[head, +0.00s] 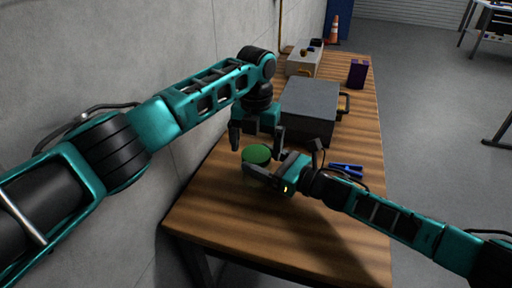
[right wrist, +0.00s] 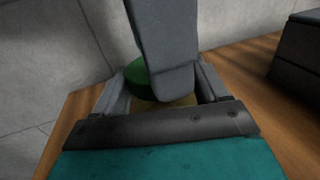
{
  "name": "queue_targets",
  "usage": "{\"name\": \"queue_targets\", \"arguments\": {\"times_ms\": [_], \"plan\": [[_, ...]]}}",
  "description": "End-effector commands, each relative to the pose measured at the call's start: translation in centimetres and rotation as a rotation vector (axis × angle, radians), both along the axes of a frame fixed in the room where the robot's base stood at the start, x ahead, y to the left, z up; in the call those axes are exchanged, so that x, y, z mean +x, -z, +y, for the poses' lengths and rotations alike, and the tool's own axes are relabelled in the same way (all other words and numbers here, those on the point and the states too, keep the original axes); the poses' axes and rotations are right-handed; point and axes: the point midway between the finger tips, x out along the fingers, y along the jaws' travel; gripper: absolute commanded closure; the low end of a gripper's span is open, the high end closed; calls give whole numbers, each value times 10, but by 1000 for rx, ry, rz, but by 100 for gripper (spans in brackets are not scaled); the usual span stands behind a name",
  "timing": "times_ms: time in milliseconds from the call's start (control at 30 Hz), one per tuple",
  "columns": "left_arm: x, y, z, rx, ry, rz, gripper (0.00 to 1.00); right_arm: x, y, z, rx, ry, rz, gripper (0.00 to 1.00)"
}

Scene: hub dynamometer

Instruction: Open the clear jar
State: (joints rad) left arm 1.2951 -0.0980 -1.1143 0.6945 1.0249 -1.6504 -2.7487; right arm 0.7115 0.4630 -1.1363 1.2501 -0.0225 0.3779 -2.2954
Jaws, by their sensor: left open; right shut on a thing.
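The clear jar (head: 248,177) stands upright near the front left of the wooden table, with a green lid (head: 257,153) on top. My right gripper (head: 262,174) is shut on the jar's body from the right, below the lid. In the right wrist view the green lid (right wrist: 142,78) shows above the jar's yellowish body (right wrist: 165,101), between my right fingers. My left gripper (head: 257,138) is open, pointing down just above the lid, with one finger on each side. In the right wrist view a grey finger of it hides part of the lid.
A large grey case (head: 311,105) stands behind the grippers. Blue-handled pliers (head: 346,168) lie right of the jar. A dark purple box (head: 357,73) and a light toolbox (head: 303,63) stand farther back. A concrete wall (head: 130,60) borders the table's left side. The front of the table is clear.

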Motion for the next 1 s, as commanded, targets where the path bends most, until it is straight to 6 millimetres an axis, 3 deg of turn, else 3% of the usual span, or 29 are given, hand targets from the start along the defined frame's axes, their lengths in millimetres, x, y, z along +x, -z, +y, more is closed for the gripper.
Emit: {"name": "queue_targets", "arguments": {"times_ms": [533,667,1000], "plan": [[0,-67,0,1,0,-3,6,-1,3,0,-4,0,4,100],[0,-57,0,1,0,1,6,-1,3,0,-4,0,4,100],[-1,-6,0,0,1,1,6,-1,3,0,-4,0,4,100]]}}
